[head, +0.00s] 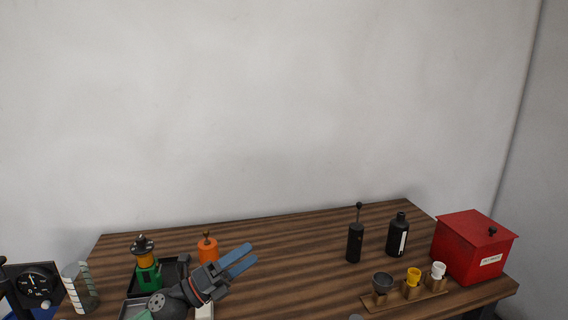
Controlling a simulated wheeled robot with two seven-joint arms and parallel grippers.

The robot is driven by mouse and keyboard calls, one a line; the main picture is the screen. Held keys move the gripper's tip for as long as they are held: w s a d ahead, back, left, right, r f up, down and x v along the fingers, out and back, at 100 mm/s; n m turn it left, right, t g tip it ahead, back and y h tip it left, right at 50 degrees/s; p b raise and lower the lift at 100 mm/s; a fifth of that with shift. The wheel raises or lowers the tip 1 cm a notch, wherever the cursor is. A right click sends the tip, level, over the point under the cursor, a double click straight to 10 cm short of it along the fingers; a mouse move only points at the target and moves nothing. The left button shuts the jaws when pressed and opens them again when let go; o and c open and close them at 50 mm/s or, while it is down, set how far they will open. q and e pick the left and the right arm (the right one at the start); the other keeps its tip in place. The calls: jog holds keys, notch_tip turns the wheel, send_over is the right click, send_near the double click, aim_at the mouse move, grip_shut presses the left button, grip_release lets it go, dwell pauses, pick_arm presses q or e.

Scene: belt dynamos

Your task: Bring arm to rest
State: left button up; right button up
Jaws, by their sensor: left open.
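My left gripper (240,260) is above the left half of the wooden table (300,245). Its two blue fingers are apart with nothing between them and point right and away. The wrist and forearm come in from the bottom left and cover part of a grey tray. An orange cylinder with a dark knob (208,248) stands just behind the gripper and is partly hidden by it. My right gripper is not in view.
A red box (474,247) stands at the right end. A black bottle (398,236) and a black cylinder with a knobbed rod (355,241) stand near it. A wooden rack (396,299) holds small cups. A gauge (35,286) and a striped beaker (80,286) are at left. The table's middle is clear.

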pick_arm(q)
jog(key=s+a+f+n+t+y, duration=0.25)
jog(key=a+f+n+y, duration=0.35)
jog(key=f+n+y, duration=0.6)
jog(key=s+a+f+n+t+y, duration=0.25)
jog(key=a+f+n+y, duration=0.4)
jog(key=n, duration=0.85)
jog(key=s+f+n+g+y, duration=0.1)
jog(key=s+f+n+g, duration=0.4)
jog(key=s+f, duration=0.6)
jog(key=s+f+n+g, duration=0.3)
jog(key=s+f+g, duration=0.45)
jog(key=s, duration=0.65)
jog(key=s+d+f+x, duration=0.1)
jog(key=s+x, duration=0.1)
jog(key=x, duration=1)
jog(key=s+x, duration=0.2)
jog(key=x, duration=0.9)
jog(key=s+f, duration=0.4)
jog(key=f, duration=0.8)
jog(key=s+f+g, duration=0.1)
jog(key=s+f, duration=0.3)
jog(key=f, duration=0.8)
jog(key=shift+d, duration=0.3)
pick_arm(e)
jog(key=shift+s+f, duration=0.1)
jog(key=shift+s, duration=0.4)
